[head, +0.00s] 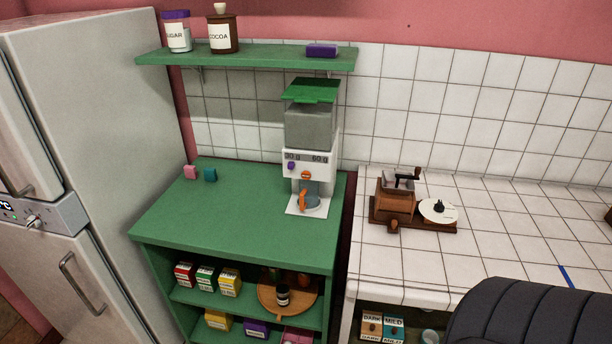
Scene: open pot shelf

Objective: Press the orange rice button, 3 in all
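The rice dispenser (310,160) stands on the green cabinet top, near its right back corner. It has a green lid (311,91), a grey see-through hopper and a white front marked "30 g" and "60 g". The orange button (306,175) is on the front, under the "60 g" side. A purple button (291,166) is to its left, under "30 g". A bluish cup (312,201) with an orange handle stands on the dispenser's white base, below the buttons. Its contents are too small to tell. Neither of my grippers is in view.
A green shelf (250,57) with jars hangs above. A coffee grinder (397,200) is right, a fridge (90,130) left. A black ribbed shape (540,312) fills the lower right.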

